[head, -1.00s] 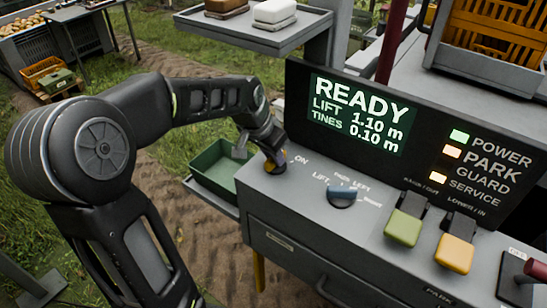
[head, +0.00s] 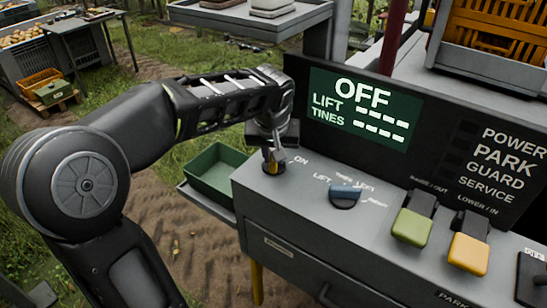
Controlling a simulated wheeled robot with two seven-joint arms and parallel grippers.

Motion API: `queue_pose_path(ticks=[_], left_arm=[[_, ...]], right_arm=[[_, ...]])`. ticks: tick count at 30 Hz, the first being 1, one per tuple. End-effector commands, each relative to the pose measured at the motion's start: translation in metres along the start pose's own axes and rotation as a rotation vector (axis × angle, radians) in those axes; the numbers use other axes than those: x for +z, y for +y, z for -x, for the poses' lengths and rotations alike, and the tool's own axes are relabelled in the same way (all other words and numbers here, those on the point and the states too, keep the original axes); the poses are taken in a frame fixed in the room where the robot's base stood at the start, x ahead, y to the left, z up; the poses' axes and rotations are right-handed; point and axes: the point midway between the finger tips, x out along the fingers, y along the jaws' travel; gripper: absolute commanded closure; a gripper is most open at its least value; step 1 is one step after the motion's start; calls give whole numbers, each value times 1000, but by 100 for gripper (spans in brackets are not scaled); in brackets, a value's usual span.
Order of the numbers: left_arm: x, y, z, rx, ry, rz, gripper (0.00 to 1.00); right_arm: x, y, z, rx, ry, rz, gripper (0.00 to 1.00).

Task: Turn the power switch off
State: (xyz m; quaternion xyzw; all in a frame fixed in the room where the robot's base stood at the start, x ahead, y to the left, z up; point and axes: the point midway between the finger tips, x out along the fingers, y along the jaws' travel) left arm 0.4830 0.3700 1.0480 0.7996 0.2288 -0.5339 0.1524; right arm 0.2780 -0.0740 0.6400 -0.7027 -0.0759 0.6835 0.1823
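The power switch (head: 271,168) is a small knob with a yellow base at the left end of the grey control panel, beside the label ON. My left gripper (head: 272,155) points down onto the knob and hides most of it. I cannot tell whether its fingers are closed on the knob or spread around it. The display (head: 360,107) reads OFF, with dashes beside LIFT and TINES. The indicator lamps beside POWER, PARK, GUARD and SERVICE are dark. My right gripper is not in view.
A blue-grey selector knob (head: 345,196), a green lever (head: 411,228) and a yellow lever (head: 468,254) stand on the panel to the right. A green tray (head: 217,173) sits left of the panel. A grey shelf (head: 262,24) overhangs behind my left arm.

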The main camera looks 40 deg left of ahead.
Motion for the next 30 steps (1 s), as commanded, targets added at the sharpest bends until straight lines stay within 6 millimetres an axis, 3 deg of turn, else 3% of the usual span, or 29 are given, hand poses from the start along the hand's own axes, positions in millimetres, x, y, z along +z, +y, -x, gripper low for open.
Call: queue_pose_path(ticks=[9,10,18,30], left_arm=[[0,0,0,-1,-1,6,100],[0,0,0,-1,-1,6,81],[0,0,0,-1,-1,4,60],[-1,0,10,1,2,3,60]], right_arm=[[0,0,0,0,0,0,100],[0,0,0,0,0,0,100],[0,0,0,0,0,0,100],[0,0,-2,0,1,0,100]])
